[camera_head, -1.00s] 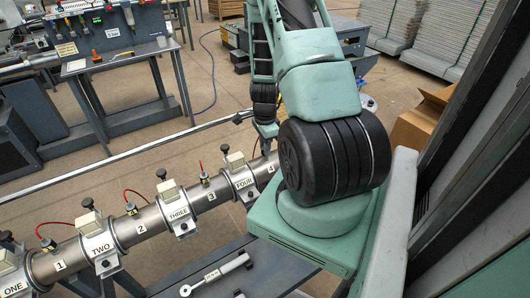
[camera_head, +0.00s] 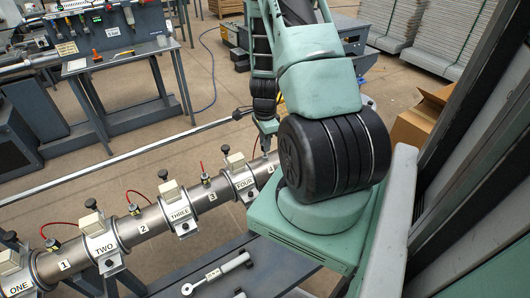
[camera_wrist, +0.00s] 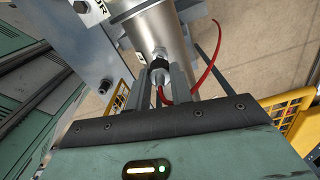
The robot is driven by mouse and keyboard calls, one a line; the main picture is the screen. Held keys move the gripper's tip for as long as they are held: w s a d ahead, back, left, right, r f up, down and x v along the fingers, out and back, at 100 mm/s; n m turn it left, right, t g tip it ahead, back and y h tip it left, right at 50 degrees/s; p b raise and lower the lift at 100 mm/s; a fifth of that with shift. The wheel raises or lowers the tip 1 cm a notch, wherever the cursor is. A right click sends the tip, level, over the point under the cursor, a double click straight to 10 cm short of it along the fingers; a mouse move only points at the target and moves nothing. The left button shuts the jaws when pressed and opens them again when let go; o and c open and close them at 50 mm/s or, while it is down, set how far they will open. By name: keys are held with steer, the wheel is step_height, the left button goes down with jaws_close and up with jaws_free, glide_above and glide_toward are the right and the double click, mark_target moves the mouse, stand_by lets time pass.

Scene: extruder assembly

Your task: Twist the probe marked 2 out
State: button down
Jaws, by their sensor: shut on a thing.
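The probe marked 2 (camera_head: 134,209) stands upright in the steel barrel beside the label 2, with a red cable, between the clamps TWO and THREE. My gripper (camera_head: 267,146) is far from it, at the barrel's far right end by the label 4, right of the clamp FOUR (camera_head: 243,183). In the wrist view my gripper (camera_wrist: 161,82) is shut on a probe (camera_wrist: 160,66) with a dark collar and a red cable. A clamp plate ending in "UR" is beside it. The probe's seat in the barrel is partly hidden.
The probe marked 1 (camera_head: 52,244) and the probe marked 3 (camera_head: 206,179) also stand in the barrel. A torque wrench (camera_head: 216,273) lies on the grey surface in front. A tool bench (camera_head: 115,62) is at the back left, with open floor between.

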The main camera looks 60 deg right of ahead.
steer(key=shift+r+p, duration=1.8)
steer(key=shift+r, duration=0.8)
